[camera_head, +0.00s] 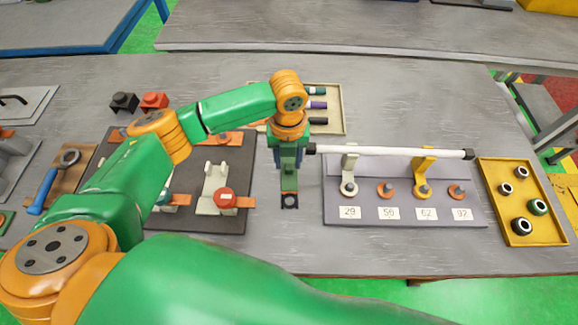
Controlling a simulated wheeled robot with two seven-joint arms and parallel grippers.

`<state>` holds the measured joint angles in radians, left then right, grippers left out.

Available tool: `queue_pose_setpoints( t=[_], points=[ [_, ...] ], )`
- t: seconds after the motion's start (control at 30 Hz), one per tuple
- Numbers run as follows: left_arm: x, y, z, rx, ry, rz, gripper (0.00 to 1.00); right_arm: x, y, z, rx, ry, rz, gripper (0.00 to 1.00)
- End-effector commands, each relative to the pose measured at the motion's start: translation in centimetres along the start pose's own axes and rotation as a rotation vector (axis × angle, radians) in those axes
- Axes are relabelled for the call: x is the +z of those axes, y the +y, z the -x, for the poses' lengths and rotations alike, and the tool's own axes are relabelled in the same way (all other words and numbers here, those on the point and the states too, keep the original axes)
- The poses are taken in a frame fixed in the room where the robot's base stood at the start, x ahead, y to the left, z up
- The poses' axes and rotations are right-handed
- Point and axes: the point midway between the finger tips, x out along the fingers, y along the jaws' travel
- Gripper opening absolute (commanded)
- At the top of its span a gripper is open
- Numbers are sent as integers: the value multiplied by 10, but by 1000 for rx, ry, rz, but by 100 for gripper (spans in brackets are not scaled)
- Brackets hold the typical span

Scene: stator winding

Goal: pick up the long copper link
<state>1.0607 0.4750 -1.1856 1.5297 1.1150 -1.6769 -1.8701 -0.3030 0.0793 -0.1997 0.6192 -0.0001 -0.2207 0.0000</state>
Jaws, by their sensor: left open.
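My left gripper (289,198) points down over the grey table, right of a dark board (238,222), and is open. I see nothing held in it. Copper-orange strips show on the dark board: one near its back (229,138), one at the middle left (181,199) and one beside a red round part (224,198). I cannot tell which is the long copper link; my left arm hides part of the board. My right gripper is out of view.
A grey-purple rack (400,222) with numbered tags and a white rod (390,152) stands right of the gripper. A yellow tray (520,225) holds several rings. Behind the gripper is a beige tray (335,104).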

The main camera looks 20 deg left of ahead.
Motion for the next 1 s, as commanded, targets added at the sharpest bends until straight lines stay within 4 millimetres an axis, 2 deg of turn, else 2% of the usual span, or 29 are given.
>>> queue_pose_setpoints(
  t=[0.03,0.13,0.37,0.4,0.53,0.57,0.87,1.0],
  points=[
    [2,-1,-6,2,2,2,42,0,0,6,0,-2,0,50],
    [2,-1,-24,1,0,2,42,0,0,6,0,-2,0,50],
    [2,-1,-30,-1,-3,0,42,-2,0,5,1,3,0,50],
    [2,-1,-30,-1,-3,0,37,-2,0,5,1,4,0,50],
    [2,-1,-30,-1,-3,0,2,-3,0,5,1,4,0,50],
    [2,-1,-30,-1,-3,0,0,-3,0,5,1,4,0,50],
    [2,-1,-29,-2,-3,1,0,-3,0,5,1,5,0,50],
    [3,-2,-21,-4,-5,0,0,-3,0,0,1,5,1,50]
  ],
)
